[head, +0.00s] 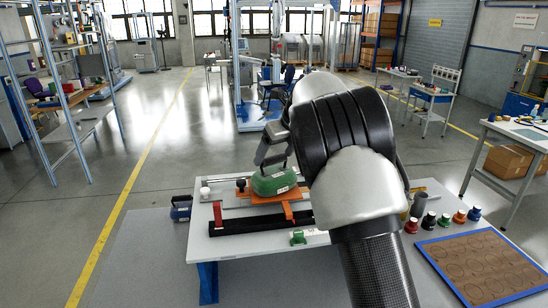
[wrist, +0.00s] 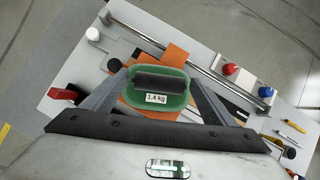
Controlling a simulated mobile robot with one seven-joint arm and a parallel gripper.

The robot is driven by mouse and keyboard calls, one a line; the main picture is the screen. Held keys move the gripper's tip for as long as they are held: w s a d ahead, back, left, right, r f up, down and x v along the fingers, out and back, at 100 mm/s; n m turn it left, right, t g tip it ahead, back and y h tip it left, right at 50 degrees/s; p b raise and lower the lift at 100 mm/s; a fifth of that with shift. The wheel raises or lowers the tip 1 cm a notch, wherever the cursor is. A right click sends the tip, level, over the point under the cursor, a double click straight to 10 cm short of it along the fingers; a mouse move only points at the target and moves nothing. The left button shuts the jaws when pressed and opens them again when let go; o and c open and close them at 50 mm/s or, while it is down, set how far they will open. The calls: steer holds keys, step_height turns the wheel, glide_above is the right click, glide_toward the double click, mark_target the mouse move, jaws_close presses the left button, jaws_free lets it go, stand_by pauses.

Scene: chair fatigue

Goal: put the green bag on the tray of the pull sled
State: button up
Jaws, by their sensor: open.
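The green bag (wrist: 172,101) has a dark handle on top and a label reading 1.4 kg. It appears to rest on the orange tray (wrist: 176,57) of the pull sled, and orange shows on more than one side of it. In the head view the green bag (head: 272,182) sits over the orange tray (head: 287,209) on the white table. My gripper (wrist: 160,78) is open, with one finger on each side of the bag. In the head view my gripper (head: 273,152) is just above the bag; contact with it cannot be told.
The sled's long dark rail (head: 250,222) lies along the white table (head: 225,246). A red block (head: 218,214) stands at its left. Several coloured pots and a blue-edged board with circles (head: 484,266) are to the right. My arm hides the table's middle. Open floor lies left.

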steer(key=s+d+r+n, duration=0.6)
steer(key=s+d+r, duration=0.3)
steer(key=s+r, duration=0.4)
steer(key=s+d+f+n+h, duration=0.1)
steer(key=s+d+f+n, duration=0.1)
steer(key=s+n, duration=0.5)
steer(key=s+d+f+n+h, duration=0.1)
steer(key=s+f+n, duration=0.3)
steer(key=s+n, duration=0.4)
steer(key=s+d+f+n+h, duration=0.1)
steer(key=s+d+f+n, duration=0.2)
steer(key=s+n, duration=0.5)
steer(key=s+f, duration=0.1)
steer(key=s, duration=0.8)
steer(key=shift+s+h, duration=0.3)
steer(key=shift+s, duration=0.05)
